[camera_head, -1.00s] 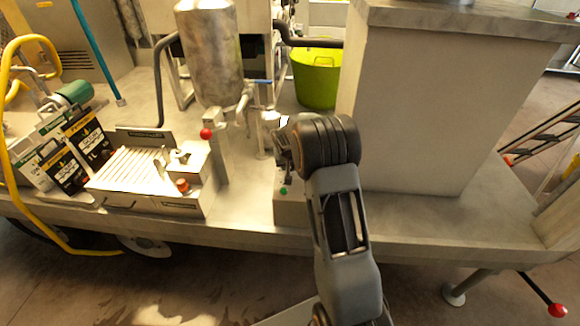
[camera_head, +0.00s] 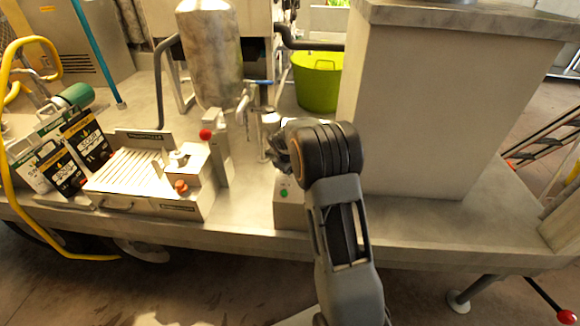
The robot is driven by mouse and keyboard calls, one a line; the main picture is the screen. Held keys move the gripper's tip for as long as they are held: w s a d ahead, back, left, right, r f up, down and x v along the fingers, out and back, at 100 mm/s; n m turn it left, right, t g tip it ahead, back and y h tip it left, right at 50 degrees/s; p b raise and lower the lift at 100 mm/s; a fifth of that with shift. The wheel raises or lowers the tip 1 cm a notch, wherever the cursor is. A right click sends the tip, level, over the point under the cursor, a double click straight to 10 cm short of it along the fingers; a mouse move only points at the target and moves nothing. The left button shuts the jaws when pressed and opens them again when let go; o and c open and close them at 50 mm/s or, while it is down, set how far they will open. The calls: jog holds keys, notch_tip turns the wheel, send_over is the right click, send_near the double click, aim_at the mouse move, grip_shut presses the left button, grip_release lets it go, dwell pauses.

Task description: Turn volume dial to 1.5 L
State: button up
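My gripper (camera_head: 278,155) is at the end of my dark arm, low over the trailer deck. It is small and partly hidden by my wrist, so I cannot tell whether its fingers are open or shut. Just below it is a small grey control box (camera_head: 290,207) with a green button (camera_head: 284,193) on its front. No volume dial can be made out; my gripper and wrist cover the area above the box.
A steel tank (camera_head: 210,55) with a blue-handled tap (camera_head: 258,82) stands left of my gripper. A red-knobbed lever (camera_head: 205,134) rises by the filling unit (camera_head: 150,190). A large beige block (camera_head: 440,110) stands close on the right. A green tub (camera_head: 318,82) is behind.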

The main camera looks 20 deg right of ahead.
dwell(0.4)
jog(key=o, duration=0.9)
jog(key=shift+r, duration=0.1)
jog(key=b+v, duration=0.1)
jog(key=v, duration=1.2)
jog(key=shift+s+a+r+b, duration=0.15)
jog(key=shift+s+r+b, duration=0.05)
jog(key=shift+r+b, duration=0.1)
